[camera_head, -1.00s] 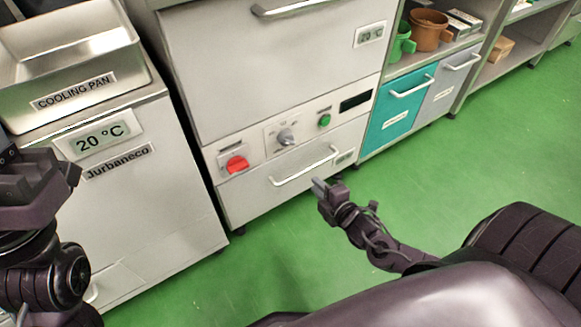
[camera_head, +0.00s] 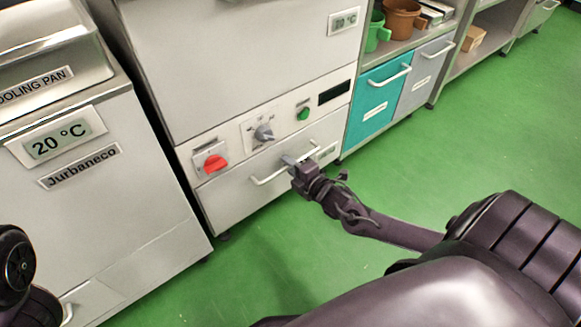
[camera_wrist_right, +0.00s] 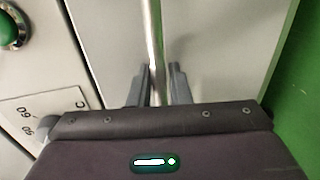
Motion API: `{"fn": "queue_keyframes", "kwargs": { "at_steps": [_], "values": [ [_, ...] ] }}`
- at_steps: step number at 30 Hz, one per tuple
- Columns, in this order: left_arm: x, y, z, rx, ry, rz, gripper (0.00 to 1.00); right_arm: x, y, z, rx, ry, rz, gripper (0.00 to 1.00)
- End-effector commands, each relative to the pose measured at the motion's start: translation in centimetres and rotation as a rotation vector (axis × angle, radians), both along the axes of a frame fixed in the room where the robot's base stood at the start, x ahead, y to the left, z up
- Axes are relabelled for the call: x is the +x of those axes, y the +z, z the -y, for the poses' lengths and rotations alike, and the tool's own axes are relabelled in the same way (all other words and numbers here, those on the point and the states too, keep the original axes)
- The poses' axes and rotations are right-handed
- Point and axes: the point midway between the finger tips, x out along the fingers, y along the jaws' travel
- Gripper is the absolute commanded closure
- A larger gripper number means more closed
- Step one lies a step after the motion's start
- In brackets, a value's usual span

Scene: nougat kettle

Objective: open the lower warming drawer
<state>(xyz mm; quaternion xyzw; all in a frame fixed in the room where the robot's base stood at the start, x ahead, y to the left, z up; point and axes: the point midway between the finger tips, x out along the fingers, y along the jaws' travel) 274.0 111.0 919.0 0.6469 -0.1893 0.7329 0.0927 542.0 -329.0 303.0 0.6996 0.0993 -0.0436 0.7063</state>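The lower warming drawer (camera_head: 228,196) is the grey front under the control panel, and it looks closed. Its bar handle (camera_head: 264,181) runs across it; in the right wrist view the handle (camera_wrist_right: 153,40) stands upright in the picture. My right gripper (camera_head: 289,161) is at the right half of the handle. In the right wrist view the bar passes between the two fingers of my right gripper (camera_wrist_right: 158,85), with little room on either side. Whether they press on it is unclear. My left gripper is out of view; only part of my left arm shows at the lower left.
The control panel above has a red knob (camera_head: 211,160), a grey dial (camera_head: 264,133) and a green button (camera_head: 303,114). A cooling pan cabinet (camera_head: 120,215) stands left. A teal drawer (camera_head: 378,105) and shelves stand right. The green floor (camera_head: 480,130) is open.

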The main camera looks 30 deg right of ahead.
Motion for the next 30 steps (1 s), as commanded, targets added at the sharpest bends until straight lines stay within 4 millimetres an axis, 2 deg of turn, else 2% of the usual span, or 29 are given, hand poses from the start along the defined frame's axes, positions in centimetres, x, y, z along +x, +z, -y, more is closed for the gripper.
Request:
{"fn": "queue_keyframes", "kwargs": {
  "at_steps": [4, 8, 20, 26, 30],
  "values": [
    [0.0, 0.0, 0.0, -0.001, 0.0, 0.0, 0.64, 0.0, 0.0, 0.0, 0.0, 0.0, 0.0, 0.83],
    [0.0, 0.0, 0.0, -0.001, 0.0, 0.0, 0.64, 0.0, 0.0, 0.0, 0.001, 0.0, 0.0, 1.0],
    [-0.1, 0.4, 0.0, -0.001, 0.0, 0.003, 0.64, -0.4, 0.1, 0.0, 0.001, -0.001, -0.002, 1.0],
    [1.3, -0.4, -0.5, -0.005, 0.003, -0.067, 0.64, -2.9, 0.4, 0.2, 0.0, 0.0, -0.007, 1.0],
    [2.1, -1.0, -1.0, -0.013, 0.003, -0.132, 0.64, -6.1, 0.7, 0.4, 0.0, 0.0, -0.01, 1.0]
  ]
}}
